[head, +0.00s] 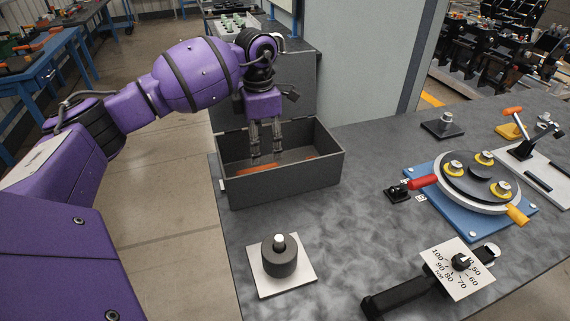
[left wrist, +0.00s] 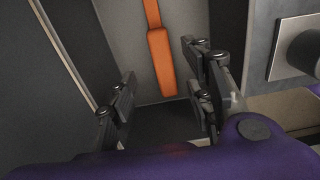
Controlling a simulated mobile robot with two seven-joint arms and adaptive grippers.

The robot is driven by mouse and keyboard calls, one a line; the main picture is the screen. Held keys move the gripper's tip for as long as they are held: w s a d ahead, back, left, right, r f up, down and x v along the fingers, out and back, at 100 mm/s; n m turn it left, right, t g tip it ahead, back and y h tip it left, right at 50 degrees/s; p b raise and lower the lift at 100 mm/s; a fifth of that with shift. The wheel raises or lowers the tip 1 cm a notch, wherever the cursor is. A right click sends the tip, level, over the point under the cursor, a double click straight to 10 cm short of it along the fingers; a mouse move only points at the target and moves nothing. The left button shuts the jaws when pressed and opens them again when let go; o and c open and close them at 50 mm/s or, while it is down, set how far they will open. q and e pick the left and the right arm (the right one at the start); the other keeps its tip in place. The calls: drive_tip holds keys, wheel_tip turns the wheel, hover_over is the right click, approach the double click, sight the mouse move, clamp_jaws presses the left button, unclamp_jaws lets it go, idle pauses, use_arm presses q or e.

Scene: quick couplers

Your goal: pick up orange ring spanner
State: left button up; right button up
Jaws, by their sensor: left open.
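The orange ring spanner (head: 258,168) lies inside an open grey box (head: 285,187) on the table, partly hidden by the box's front wall. In the left wrist view its flat orange handle (left wrist: 162,62) runs up and out of the frame, and its far end is cut off. My left gripper (head: 266,151) points down into the box above the spanner. It is open and empty. In the left wrist view its fingers (left wrist: 162,100) stand apart, one to each side of the handle's line. My right gripper is not in view.
The box walls stand close around my gripper. A black cylinder on a white plate (head: 281,285), a dial plate with a black handle (head: 458,267) and a round fixture on a blue base (head: 475,213) stand on the table.

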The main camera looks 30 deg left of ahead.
sight(262, 168)
use_arm(q)
drive_tip(key=shift+s+f, duration=0.35)
drive_tip(key=shift+s, duration=0.35)
drive_tip(key=shift+w+f, duration=0.15)
drive_tip(key=shift+f, duration=0.65)
drive_tip(key=f, duration=0.1)
drive_tip(key=f+p, duration=0.1)
drive_tip(key=f, duration=0.1)
drive_tip(key=shift+w+f, duration=0.2)
drive_tip(key=shift+f, duration=0.7)
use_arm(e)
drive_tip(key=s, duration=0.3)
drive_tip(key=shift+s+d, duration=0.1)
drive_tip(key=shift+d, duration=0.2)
use_arm(q)
drive_tip(key=shift+f, duration=0.15)
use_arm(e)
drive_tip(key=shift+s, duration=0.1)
use_arm(q)
clamp_jaws()
